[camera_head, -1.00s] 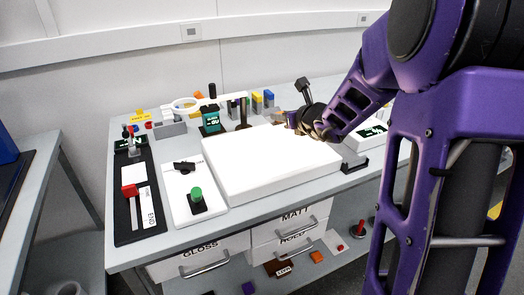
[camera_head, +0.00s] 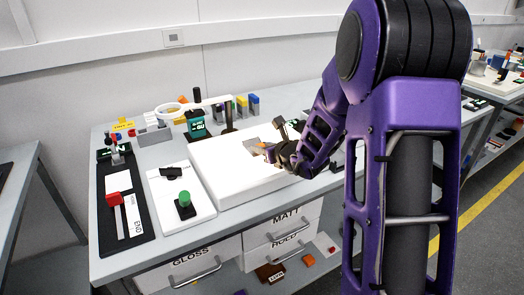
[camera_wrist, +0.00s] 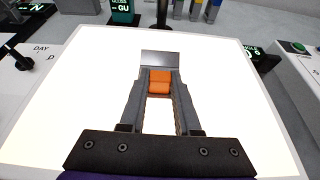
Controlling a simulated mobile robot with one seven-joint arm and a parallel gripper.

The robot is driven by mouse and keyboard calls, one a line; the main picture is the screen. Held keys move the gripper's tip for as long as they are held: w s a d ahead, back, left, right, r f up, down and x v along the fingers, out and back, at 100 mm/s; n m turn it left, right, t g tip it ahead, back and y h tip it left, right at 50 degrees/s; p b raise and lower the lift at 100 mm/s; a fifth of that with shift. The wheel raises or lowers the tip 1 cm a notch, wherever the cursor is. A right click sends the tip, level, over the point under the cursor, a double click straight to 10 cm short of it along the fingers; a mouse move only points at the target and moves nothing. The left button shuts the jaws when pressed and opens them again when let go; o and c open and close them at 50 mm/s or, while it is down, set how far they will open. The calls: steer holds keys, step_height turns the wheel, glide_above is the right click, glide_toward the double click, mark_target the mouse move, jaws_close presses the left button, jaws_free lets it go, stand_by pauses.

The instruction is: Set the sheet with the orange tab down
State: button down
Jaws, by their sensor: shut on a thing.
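My gripper (camera_wrist: 160,84) is shut on the orange tab (camera_wrist: 160,79) of a small grey sheet (camera_wrist: 160,58), which sticks out beyond the fingertips in the wrist view. In the head view the grey sheet (camera_head: 255,147) shows over the back middle of the glowing white light panel (camera_head: 225,178). My gripper (camera_head: 271,153) reaches to it from the right. The panel (camera_wrist: 75,120) fills most of the wrist view around the fingers. I cannot tell whether the sheet touches the panel. The wrist hides part of the panel's right side.
A white plate with a green button (camera_head: 184,198) and a black tray with a red-handled slider (camera_head: 115,198) stand left of the panel. A dark green labelled block (camera_head: 196,124), a white ring (camera_head: 168,109) and several coloured pieces line the back. The panel's front is clear.

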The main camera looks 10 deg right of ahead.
steer(key=shift+f, duration=0.3)
steer(key=c, duration=0.6)
jaws_free()
steer(key=shift+r, duration=0.2)
steer(key=p+v, duration=0.1)
steer(key=v, duration=1.1)
steer(key=shift+f, duration=0.1)
